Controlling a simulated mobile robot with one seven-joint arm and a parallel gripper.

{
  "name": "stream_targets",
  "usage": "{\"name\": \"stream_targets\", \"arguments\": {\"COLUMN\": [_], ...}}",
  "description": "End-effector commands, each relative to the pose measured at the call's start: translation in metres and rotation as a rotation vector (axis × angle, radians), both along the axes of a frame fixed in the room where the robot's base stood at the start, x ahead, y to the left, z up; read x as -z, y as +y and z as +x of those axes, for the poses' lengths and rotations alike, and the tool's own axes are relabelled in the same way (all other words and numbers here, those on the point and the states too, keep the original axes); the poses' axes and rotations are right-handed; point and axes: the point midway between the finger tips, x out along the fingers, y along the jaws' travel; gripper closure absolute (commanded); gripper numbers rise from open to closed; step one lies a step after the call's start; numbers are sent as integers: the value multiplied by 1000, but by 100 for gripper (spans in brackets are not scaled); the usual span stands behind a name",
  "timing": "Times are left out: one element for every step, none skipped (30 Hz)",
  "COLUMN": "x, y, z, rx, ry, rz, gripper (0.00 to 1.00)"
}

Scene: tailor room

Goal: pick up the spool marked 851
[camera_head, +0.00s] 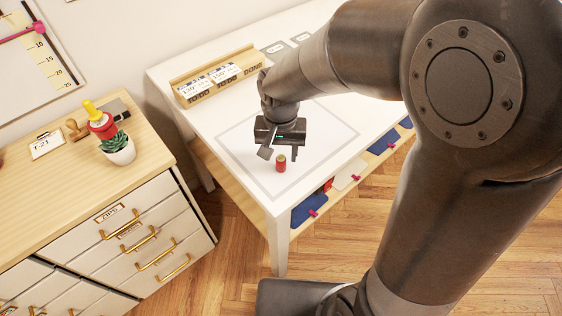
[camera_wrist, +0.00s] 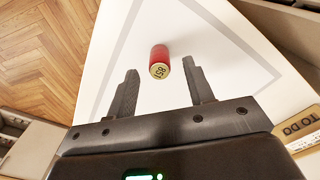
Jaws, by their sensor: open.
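The red spool (camera_head: 281,163) stands upright on the white table, inside the grey outlined square. In the wrist view the spool (camera_wrist: 159,60) shows a pale gold top with "851" on it. My gripper (camera_head: 280,155) is over the table close to the spool. In the wrist view my gripper (camera_wrist: 160,82) is open, its two fingers spread to either side with the spool just beyond the fingertips, between their lines. Nothing is held.
The white table (camera_head: 217,117) has a wooden TO DO/DONE rack (camera_head: 218,77) at the back left. A wooden-topped drawer cabinet (camera_head: 60,195) at left bears a potted plant (camera_head: 119,149) and a red-yellow bottle (camera_head: 101,122). The table around the spool is clear.

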Motion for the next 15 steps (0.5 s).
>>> {"name": "stream_targets", "arguments": {"x": [8,13,20,24,28,33,36,39,41,43,43,44,44,44,44], "y": [-1,-1,-1,-1,-1,-1,-1,-1,-1,-1,-1,-1,-1,-1,-1], "z": [0,0,1,1,1,1,1,1,1,1,1,2,2,2,2], "rx": [0,0,0,0,0,0,0,0,0,0,0,0,0,0,0], "ry": [4,5,5,4,4,3,3,3,2,1,1,1,1,1,0], "rz": [-2,-3,-2,-2,-2,-2,-2,-1,-1,-1,-1,-1,0,0,0], "gripper": [52,52,52,52,52,52,52,52,52,52,52,52,52,52,52]}}
